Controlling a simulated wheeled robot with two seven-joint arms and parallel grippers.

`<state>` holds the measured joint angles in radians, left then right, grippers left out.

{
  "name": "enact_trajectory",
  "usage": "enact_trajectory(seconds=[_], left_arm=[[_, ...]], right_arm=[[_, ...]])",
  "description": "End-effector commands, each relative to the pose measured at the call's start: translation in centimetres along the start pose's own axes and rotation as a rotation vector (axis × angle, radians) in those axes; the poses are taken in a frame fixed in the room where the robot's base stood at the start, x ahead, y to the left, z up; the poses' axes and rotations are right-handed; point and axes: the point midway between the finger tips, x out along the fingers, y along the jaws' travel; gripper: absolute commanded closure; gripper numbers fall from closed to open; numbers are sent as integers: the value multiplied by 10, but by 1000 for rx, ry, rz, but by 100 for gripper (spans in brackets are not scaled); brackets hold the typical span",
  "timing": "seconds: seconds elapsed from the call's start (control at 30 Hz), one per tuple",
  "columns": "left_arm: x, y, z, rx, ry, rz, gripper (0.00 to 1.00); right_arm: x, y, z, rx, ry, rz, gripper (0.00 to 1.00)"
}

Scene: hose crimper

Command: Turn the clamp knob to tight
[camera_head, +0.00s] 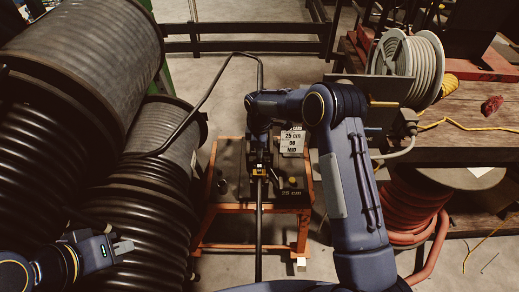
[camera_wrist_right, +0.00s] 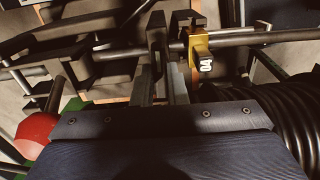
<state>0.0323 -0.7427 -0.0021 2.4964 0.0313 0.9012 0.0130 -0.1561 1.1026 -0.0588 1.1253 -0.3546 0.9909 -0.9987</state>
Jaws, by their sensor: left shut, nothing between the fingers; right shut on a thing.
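My right gripper (camera_head: 258,160) is over the bench (camera_head: 228,163) in the middle of the head view. In the right wrist view, its fingers (camera_wrist_right: 160,50) are closed around what looks like the black hose (camera_wrist_right: 235,38). A yellow collar (camera_wrist_right: 200,55) marked 04 sits on the hose beside the fingers; it shows in the head view (camera_head: 258,172). A small yellowish knob (camera_head: 292,181) and a dark round part (camera_head: 222,186) are on the bench; I cannot tell which is the clamp knob. My left gripper (camera_head: 124,247) is shut and empty at lower left.
Large black hose reels (camera_head: 75,60) fill the left side. A wooden table (camera_head: 465,110) with a grey cable reel (camera_head: 415,62) is at right. A red ball (camera_wrist_right: 35,135) shows in the wrist view.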

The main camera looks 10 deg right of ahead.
Motion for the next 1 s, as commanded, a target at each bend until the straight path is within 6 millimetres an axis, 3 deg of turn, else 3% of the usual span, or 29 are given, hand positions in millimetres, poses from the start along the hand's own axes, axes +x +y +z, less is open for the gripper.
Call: enact_trajectory(seconds=[0.27, 1.0], left_arm=[[17, -8, 8, 0, 0, 0, 100], [50, -23, 25, 0, 0, 0, 100]], right_arm=[[3, 0, -1, 163, 2, 3, 100], [1, 1, 0, 861, 2, 2, 100]])
